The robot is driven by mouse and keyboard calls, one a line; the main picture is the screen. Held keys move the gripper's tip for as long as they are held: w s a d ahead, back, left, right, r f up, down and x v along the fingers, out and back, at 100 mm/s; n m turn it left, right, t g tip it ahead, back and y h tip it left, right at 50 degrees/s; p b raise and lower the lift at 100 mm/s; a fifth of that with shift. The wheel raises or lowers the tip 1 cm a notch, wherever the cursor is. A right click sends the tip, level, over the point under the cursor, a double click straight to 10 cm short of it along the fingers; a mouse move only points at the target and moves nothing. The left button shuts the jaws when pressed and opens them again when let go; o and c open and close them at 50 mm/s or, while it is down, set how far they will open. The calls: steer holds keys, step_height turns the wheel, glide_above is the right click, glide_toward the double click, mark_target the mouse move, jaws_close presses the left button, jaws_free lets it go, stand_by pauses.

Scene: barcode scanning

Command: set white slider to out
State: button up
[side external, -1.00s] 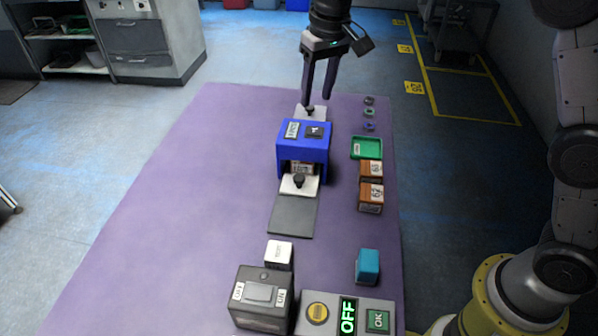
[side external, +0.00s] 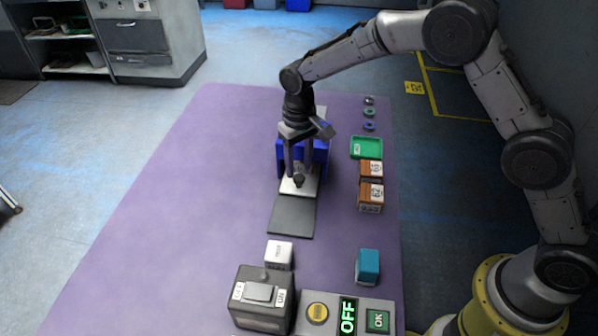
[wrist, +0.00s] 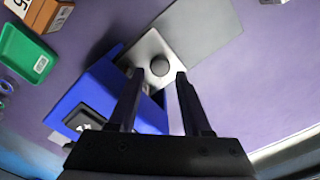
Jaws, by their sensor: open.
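The white slider (side external: 288,186) is a pale plate with a dark round knob (side external: 299,180) at its near end. It sticks out of the near side of the blue housing (side external: 322,150), towards a grey plate (side external: 292,218). My gripper (side external: 299,172) points down over this end, its open fingers by the knob. In the wrist view the slider (wrist: 146,46) carries the knob (wrist: 160,66) in line with the gap between my fingertips (wrist: 160,73). The fingers stand apart with nothing clamped. My arm hides much of the housing in the side view.
To the right lie a green tray (side external: 367,147) and brown boxes (side external: 371,195). Nearer stand a white cube (side external: 279,254), a dark switch box (side external: 262,300), a teal block (side external: 368,266) and a panel reading OFF (side external: 347,315). The purple table's left side is clear.

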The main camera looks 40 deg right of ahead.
mark_target(299, 177)
steer(key=shift+f, duration=1.6)
jaws_close()
steer(key=shift+r, duration=0.1)
